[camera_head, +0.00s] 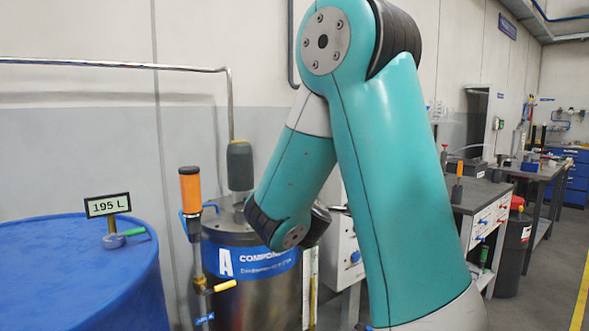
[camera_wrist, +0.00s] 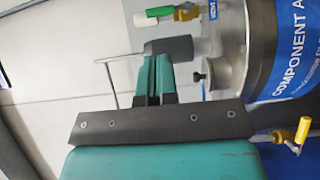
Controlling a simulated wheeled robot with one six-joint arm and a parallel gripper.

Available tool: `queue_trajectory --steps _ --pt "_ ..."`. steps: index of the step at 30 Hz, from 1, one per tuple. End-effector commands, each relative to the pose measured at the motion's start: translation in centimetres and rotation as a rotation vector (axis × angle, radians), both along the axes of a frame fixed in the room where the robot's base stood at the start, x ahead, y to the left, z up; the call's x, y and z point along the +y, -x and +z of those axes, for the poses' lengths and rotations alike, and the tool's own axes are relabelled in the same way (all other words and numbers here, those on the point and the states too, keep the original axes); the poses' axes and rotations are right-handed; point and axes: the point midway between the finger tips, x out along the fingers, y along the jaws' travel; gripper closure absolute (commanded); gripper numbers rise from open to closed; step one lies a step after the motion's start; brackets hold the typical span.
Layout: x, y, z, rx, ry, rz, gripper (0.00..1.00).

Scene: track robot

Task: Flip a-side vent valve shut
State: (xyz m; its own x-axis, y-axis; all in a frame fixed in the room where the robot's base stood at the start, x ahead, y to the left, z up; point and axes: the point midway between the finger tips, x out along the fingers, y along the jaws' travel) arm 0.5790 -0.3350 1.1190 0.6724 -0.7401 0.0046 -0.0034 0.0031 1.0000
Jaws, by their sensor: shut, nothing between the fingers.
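The A tank (camera_head: 250,285) is a dark steel drum with a blue "COMPONENT A" band, and its band (camera_wrist: 285,85) shows at the right of the wrist view. My gripper (camera_wrist: 154,60) is shut and empty, its teal fingers pointing up the wrist view at a dark grey cylinder (camera_wrist: 172,47); contact is unclear. Beyond it, a small valve with a green handle (camera_wrist: 160,11) sits near the top edge. A yellow valve lever (camera_wrist: 303,129) is at lower right, and a yellow lever (camera_head: 223,286) shows left of the tank in the head view. No vent label is readable. My arm hides the gripper there.
A blue drum (camera_head: 70,270) with a "195 L" sign (camera_head: 108,205) stands at left. An orange-topped pipe (camera_head: 190,190) rises beside the tank. A metal pipe (camera_head: 120,66) runs along the wall. Workbenches (camera_head: 480,195) stand at right; the aisle floor (camera_head: 545,290) is clear.

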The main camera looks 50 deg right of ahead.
Motion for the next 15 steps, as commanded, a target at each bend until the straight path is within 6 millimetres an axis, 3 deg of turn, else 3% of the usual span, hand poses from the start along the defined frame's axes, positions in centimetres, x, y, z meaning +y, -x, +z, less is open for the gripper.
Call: queue_trajectory --steps 3,15 --pt "-0.5 -0.5 0.5 0.013 -0.004 0.008 1.0" --pt "-6.5 -5.9 0.5 0.005 -0.004 0.005 1.0"
